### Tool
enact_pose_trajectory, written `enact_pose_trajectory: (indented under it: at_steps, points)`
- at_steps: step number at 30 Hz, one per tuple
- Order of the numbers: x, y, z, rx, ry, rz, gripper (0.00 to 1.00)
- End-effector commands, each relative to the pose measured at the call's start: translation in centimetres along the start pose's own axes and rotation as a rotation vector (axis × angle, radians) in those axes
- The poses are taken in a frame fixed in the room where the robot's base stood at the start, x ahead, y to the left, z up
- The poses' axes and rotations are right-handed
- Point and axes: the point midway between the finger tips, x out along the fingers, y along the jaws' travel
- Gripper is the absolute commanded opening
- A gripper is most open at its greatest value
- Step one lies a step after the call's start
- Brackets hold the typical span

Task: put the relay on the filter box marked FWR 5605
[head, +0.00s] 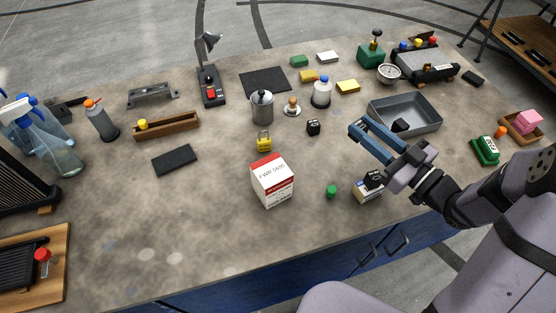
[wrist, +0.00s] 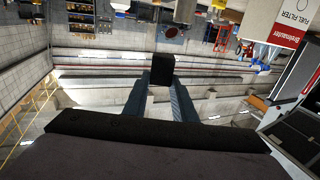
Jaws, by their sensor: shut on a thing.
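In the wrist view a small black block, taken as the relay (wrist: 162,70), sits between the tips of my gripper (wrist: 158,88). My gripper is shut on it. In the head view my gripper (head: 357,126) has blue fingers pointing up and left, over the table in front of the grey tray; the held relay is hard to make out there.
A small black block (head: 313,127) lies near the middle. A yellow padlock (head: 264,141) and metal canister (head: 262,107) stand behind the filter box. A green cap (head: 331,191) lies right of it. The grey tray (head: 425,118) holds a black piece.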

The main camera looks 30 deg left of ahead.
Motion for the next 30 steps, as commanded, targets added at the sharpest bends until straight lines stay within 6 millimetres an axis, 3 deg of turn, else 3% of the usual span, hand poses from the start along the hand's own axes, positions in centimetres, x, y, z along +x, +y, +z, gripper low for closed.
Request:
enact_pose_trajectory:
  at_steps: [1,6,12,15,19,30]
  points:
    - [1.6,-2.2,-1.5,-0.002,0.001,-0.061,0.02]
    - [5.3,-8.8,-3.9,-0.002,0.000,-0.226,0.02]
    - [7.4,-15.2,-5.9,0.000,-0.001,-0.373,0.02]
    - [7.8,-17.4,-6.5,0.000,0.000,-0.421,0.02]
    - [7.9,-19.1,-6.8,0.001,-0.001,-0.452,0.02]
    - [7.5,-19.1,-5.1,0.005,-0.002,-0.436,0.02]
